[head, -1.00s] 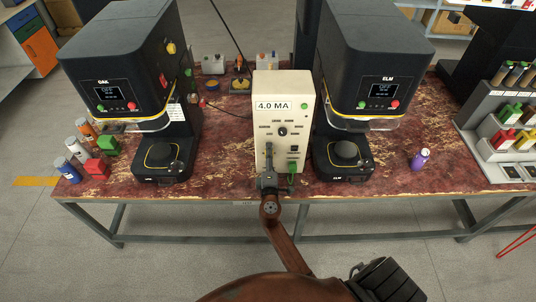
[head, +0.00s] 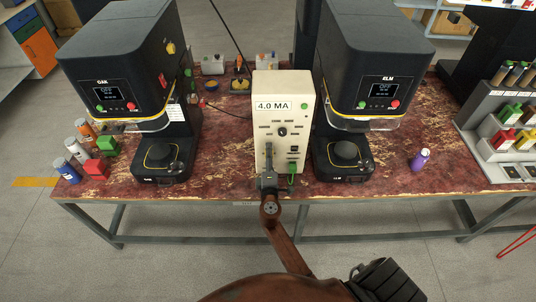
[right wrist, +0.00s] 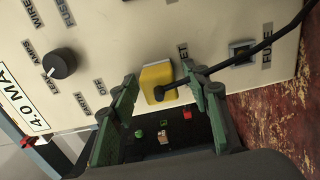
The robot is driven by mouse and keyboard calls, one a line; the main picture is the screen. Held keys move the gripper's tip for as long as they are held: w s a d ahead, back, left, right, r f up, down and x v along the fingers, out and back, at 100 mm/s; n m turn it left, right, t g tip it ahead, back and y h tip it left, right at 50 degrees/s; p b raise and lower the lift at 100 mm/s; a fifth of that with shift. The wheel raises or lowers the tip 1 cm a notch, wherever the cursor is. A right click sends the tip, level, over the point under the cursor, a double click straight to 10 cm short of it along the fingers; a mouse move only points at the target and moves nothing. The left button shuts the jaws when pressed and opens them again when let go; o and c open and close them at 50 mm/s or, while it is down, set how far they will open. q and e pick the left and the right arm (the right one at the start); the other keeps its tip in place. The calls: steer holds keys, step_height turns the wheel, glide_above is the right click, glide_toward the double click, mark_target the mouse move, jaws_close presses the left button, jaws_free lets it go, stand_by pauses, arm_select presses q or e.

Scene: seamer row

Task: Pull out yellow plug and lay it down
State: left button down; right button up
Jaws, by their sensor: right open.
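The yellow plug (right wrist: 157,78) sits in the outlet on the cream front panel of the 4.0 MA box (head: 283,97). A black cable (right wrist: 235,58) runs from the plug toward the upper right in the right wrist view. My right gripper (right wrist: 160,92) is open, with its green fingers on either side of the plug and gaps between them and it. In the head view my right gripper (head: 267,178) is at the lower front of the box, and I cannot make out the plug there. My left gripper is not in view.
Black machines marked OAK (head: 118,70) and ELM (head: 372,70) flank the box closely. A purple bottle (head: 419,160) stands right of ELM. Bottles and red and green blocks (head: 96,168) are at the left. Bare worn red tabletop (head: 226,165) shows between OAK and the box.

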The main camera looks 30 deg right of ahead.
stand_by(0.7)
jaws_close()
stand_by(0.3)
steer(key=shift+s+a+f, duration=0.1)
steer(key=shift+s+a, duration=0.05)
steer(key=shift+s, duration=0.05)
steer(key=shift+b+v, duration=0.4)
steer(key=shift+v, duration=2.35)
